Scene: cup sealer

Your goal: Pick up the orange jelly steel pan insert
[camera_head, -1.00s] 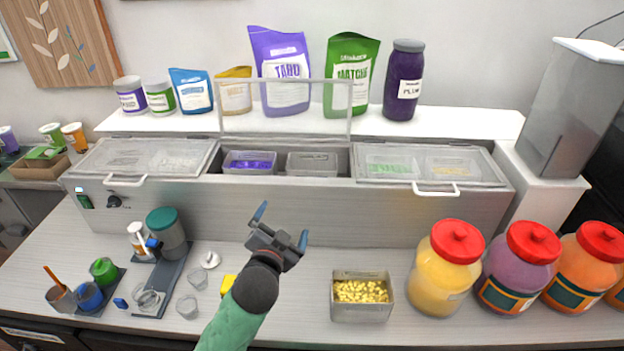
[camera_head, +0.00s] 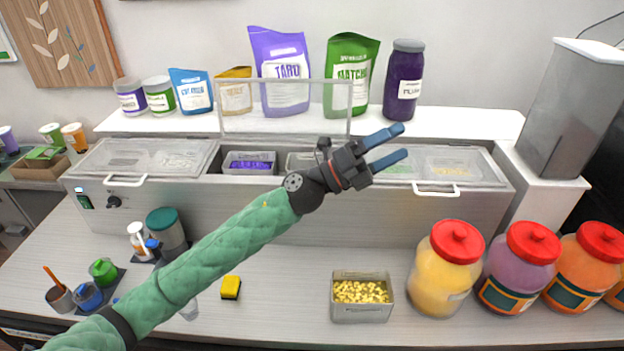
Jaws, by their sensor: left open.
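A steel pan insert (camera_head: 360,313) filled with small yellow pieces stands on the counter, right of centre. I see no pan with clearly orange contents. In the open middle bay of the steel topping unit, a pan with purple contents (camera_head: 249,166) sits beside another steel pan (camera_head: 298,161); my left gripper hides part of the second pan. My left gripper (camera_head: 402,141) is open and empty, its two blue-tipped fingers pointing right, in front of the right clear lid. It is well above and behind the counter pan in the picture. My right gripper is out of view.
The middle lid (camera_head: 285,82) stands raised; the right clear lid (camera_head: 432,166) and left lid (camera_head: 146,157) are shut. Jars with red lids (camera_head: 444,272) stand right of the counter pan. A yellow sponge (camera_head: 230,288) lies left of it, with bare counter between.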

